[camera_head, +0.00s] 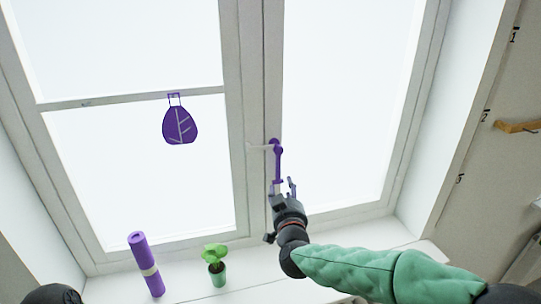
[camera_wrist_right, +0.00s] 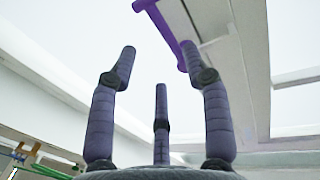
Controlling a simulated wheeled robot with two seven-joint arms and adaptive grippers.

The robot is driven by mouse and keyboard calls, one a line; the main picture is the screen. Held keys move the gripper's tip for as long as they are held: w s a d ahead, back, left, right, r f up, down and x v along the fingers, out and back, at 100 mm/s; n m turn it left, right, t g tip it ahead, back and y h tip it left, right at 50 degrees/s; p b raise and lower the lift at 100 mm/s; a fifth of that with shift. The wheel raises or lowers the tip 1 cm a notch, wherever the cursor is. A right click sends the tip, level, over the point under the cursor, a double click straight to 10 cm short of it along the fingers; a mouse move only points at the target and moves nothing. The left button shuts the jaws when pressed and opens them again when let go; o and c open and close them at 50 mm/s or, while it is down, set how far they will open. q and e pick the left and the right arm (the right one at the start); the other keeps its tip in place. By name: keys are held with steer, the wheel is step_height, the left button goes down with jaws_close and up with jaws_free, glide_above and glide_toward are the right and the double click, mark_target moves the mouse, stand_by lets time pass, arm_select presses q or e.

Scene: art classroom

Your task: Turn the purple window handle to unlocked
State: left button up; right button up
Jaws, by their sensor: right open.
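The purple window handle (camera_head: 279,163) sits on the middle frame of the window, its grip hanging down from a round pivot. In the right wrist view, the handle (camera_wrist_right: 162,25) crosses the top, close to the tip of the right-hand finger; I cannot tell whether they touch. My right gripper (camera_head: 283,186) is just below the lower end of the handle, pointing up. In the right wrist view, the gripper (camera_wrist_right: 159,62) has its fingers spread, with nothing between them. My left gripper is not in view.
A purple roll (camera_head: 145,263) and a green potted plant (camera_head: 216,267) stand on the white sill (camera_head: 188,291). A wooden peg rail (camera_head: 518,127) is on the right wall.

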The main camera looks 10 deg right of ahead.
mark_target(280, 180)
steer(key=w, duration=0.3)
steer(key=w+d, duration=0.1)
steer(key=w, duration=0.6)
steer(key=shift+w+d+r, duration=0.3)
steer(key=shift+r, duration=0.05)
jaws_close()
